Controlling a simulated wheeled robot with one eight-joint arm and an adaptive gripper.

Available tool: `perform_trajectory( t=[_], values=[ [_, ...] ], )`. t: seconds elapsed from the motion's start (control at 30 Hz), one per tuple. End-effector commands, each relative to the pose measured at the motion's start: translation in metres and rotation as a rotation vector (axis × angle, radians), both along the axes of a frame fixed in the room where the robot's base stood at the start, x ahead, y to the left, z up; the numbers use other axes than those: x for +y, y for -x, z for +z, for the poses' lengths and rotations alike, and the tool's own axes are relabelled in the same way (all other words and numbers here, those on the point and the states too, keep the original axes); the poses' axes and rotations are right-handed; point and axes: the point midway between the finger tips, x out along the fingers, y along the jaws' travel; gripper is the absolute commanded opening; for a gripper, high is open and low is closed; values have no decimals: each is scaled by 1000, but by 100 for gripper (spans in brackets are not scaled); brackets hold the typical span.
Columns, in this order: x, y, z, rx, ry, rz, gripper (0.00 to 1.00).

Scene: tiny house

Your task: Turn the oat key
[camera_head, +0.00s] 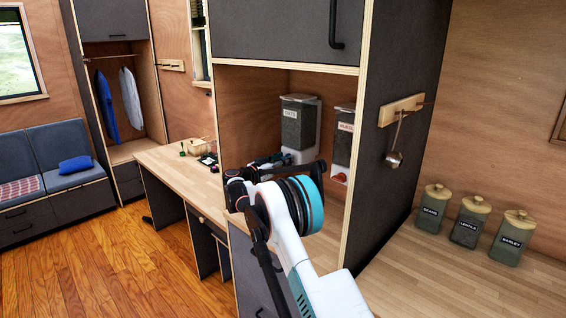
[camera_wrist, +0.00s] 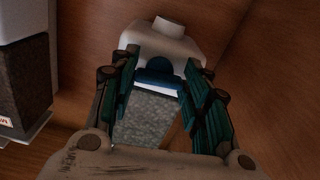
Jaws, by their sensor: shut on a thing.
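The oat key (camera_wrist: 158,72) is a dark blue rounded piece on that body, hidden behind my arm in the head view. My gripper (camera_wrist: 160,85) has its teal-padded fingers on both sides of the key and is shut on it. In the head view my gripper (camera_head: 278,161) reaches in at the foot of the oats dispenser.
A second dispenser (camera_head: 343,135) with a red key (camera_head: 340,177) stands just right; its side (camera_wrist: 22,80) shows at the wrist view's left. A ladle (camera_head: 395,150) hangs on the cabinet side. Several jars (camera_head: 470,222) stand on the right counter. The desk (camera_head: 180,168) extends left.

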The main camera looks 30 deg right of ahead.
Motion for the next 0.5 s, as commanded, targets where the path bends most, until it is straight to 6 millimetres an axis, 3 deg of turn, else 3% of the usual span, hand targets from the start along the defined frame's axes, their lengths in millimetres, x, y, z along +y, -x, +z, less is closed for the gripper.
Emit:
perform_trajectory(
  t=[0.5],
  values=[
    [0,0,-2,-98,-40,-2,19]
  ],
)
